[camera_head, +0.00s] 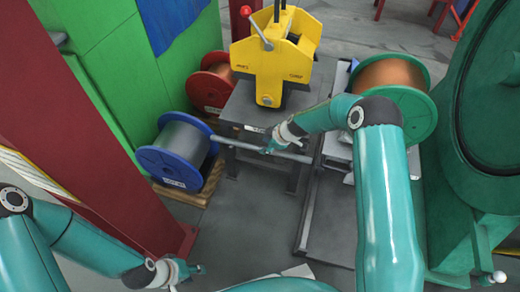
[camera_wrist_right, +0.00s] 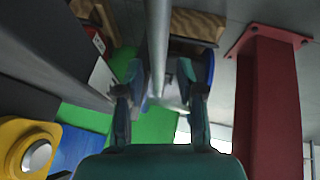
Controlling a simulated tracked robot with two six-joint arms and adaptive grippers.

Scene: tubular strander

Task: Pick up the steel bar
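The steel bar (camera_head: 236,143) is a thin grey rod beside the dark steel table under the yellow device, lying nearly level in the head view. My right gripper (camera_head: 272,147) is at the middle of the bar. In the right wrist view the bar (camera_wrist_right: 158,45) runs down between the two fingers of the right gripper (camera_wrist_right: 160,80). The fingers stand apart with a gap on both sides of the bar. My left gripper (camera_head: 190,269) is low at the left, far from the bar; its fingers are too small to read.
A yellow device (camera_head: 268,68) stands on the grey table (camera_head: 240,107). A blue spool (camera_head: 180,150), a red spool (camera_head: 212,85) and a green-flanged copper spool (camera_head: 392,85) stand around it. A red column (camera_head: 80,120) rises at left, a large green machine (camera_head: 490,100) at right.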

